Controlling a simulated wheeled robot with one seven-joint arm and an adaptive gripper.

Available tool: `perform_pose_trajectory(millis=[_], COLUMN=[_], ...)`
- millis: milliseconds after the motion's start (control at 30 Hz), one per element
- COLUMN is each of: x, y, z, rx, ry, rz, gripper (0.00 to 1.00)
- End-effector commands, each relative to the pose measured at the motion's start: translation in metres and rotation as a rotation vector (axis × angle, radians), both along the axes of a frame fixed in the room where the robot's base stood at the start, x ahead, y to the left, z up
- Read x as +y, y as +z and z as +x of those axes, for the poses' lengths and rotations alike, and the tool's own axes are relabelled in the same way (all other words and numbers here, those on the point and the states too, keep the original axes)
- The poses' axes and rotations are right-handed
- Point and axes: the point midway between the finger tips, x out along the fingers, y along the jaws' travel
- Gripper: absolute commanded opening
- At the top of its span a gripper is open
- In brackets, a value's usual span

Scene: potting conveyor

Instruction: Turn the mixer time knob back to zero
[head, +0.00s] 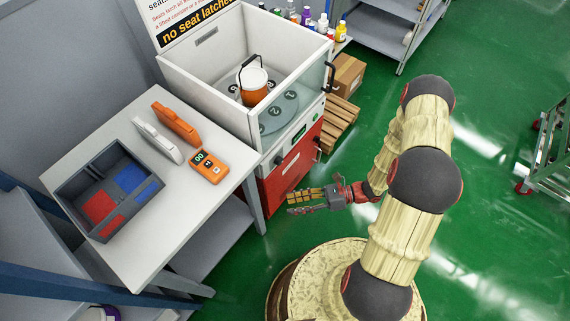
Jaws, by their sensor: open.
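The mixer (205,95) is a white open-topped box with a clear front pane and a red lower cabinet. A small dark knob (279,159) sits at the left of its front panel; its pointer setting is too small to read. A small green-lit display (300,133) is to the knob's right.
A white table (185,200) left of the mixer holds a divided grey tray (72,185), an orange handheld meter (209,167), and upright orange and white pieces (176,124).

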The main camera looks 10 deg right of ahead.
Motion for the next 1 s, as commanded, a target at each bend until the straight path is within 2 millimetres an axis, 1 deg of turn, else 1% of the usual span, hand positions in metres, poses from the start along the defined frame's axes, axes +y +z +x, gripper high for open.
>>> perform_pose_trajectory(millis=[33, 100, 167, 233, 267, 300, 400, 500, 600, 767, 1000], x=[0.002, 0.002, -0.001, -0.008, -0.013, -0.021, -0.043, -0.061, -0.063, -0.056, -0.031], y=[-0.014, -0.029, -0.042, -0.052, -0.054, -0.055, -0.051, -0.043, -0.037, -0.037, -0.038], z=[0.006, 0.018, 0.032, 0.05, 0.059, 0.072, 0.105, 0.126, 0.129, 0.136, 0.158], rx=[0.056, 0.125, 0.182, 0.229, 0.244, 0.253, 0.266, 0.29, 0.326, 0.34, 0.339], ry=[-0.076, -0.184, -0.282, -0.382, -0.421, -0.471, -0.58, -0.661, -0.674, -0.672, -0.668], rz=[0.039, 0.092, 0.137, 0.182, 0.199, 0.22, 0.272, 0.334, 0.381, 0.386, 0.383], gripper=[0.45, 0.45, 0.45, 0.45, 0.45, 0.45, 0.45, 0.45, 0.45, 0.45, 0.45])
